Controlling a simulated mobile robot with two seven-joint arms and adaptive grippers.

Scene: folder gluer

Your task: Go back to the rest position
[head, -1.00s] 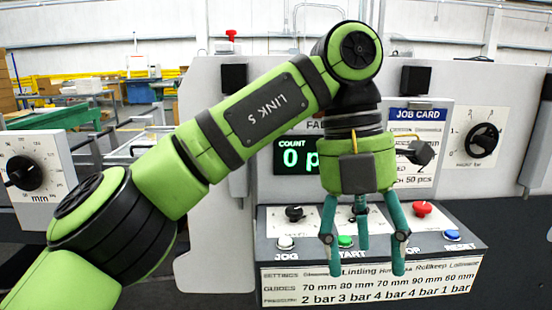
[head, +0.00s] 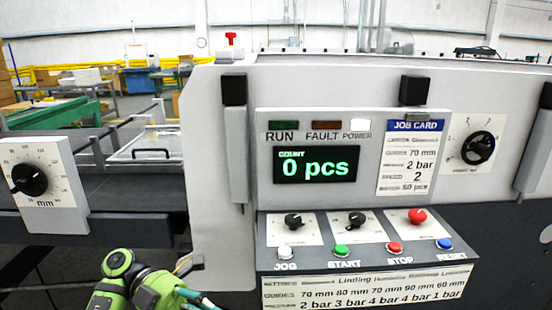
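My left arm shows low in the head view, folded near the bottom edge left of the console. My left gripper (head: 198,301) is partly cut off by the bottom edge, with only parts of its teal fingers showing, so I cannot tell its opening. It appears apart from the panel. My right gripper is out of view. The control panel (head: 264,225) is fully uncovered, with black knobs, a red knob, and JOG, START, STOP and RESET buttons.
The display (head: 315,165) reads 0 pcs, and the POWER lamp (head: 360,126) is lit white. A job card (head: 410,160) and a pressure dial (head: 480,147) are to its right. A mm dial (head: 30,180) stands at the left. Green-topped tables are behind.

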